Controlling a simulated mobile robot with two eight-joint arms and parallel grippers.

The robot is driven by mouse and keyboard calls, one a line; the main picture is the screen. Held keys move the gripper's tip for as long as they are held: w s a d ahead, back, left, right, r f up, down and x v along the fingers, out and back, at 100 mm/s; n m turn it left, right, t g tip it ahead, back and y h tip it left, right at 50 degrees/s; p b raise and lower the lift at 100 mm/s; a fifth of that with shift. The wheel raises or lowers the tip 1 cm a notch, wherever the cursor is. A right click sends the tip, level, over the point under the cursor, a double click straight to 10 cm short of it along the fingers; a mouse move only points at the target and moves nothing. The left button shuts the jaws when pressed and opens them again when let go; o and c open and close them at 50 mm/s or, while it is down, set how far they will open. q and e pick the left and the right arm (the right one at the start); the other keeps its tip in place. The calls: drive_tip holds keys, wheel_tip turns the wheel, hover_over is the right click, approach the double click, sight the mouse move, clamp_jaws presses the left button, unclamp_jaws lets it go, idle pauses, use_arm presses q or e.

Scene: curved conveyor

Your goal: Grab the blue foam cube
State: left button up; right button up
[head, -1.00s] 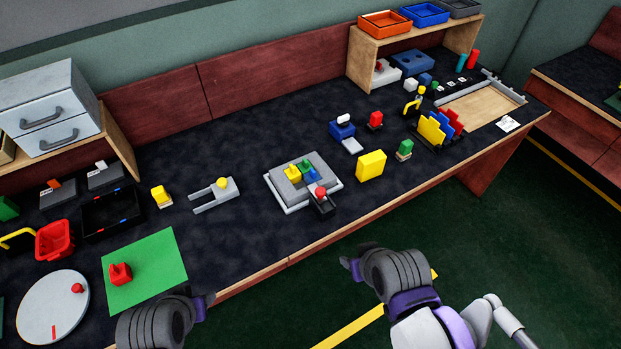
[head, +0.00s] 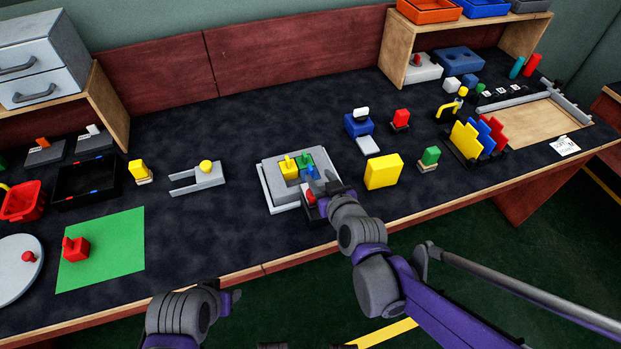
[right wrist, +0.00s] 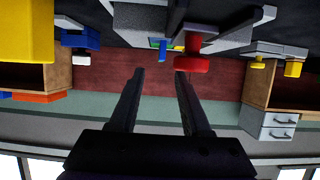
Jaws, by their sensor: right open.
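A small blue cube (head: 470,81) stands on the table at the back right, in front of the wooden shelf, between a white cube (head: 452,84) and a green piece (head: 480,88). I cannot tell from here whether it is foam. My right gripper (head: 324,186) is over the front of the grey puzzle board, near its red knob, far from that cube. In the right wrist view its two fingers (right wrist: 158,88) are apart with nothing between them; the red knob (right wrist: 193,60) shows beyond them. My left gripper (head: 230,300) is low, in front of the table edge; its jaws are unclear.
The grey puzzle board (head: 266,190) holds yellow, green and blue pieces. A yellow block (head: 382,171), a green piece on a base (head: 429,157) and a rack of colored plates (head: 480,138) stand to its right. A blue-and-white device (head: 358,125) stands behind the yellow block.

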sight(311, 169)
drive_tip(key=b+x, duration=0.1)
drive_tip(key=x, duration=0.4)
drive_tip(key=shift+a+f, duration=0.15)
drive_tip(key=shift+f, duration=0.1)
clamp_jaws()
idle(1.2)
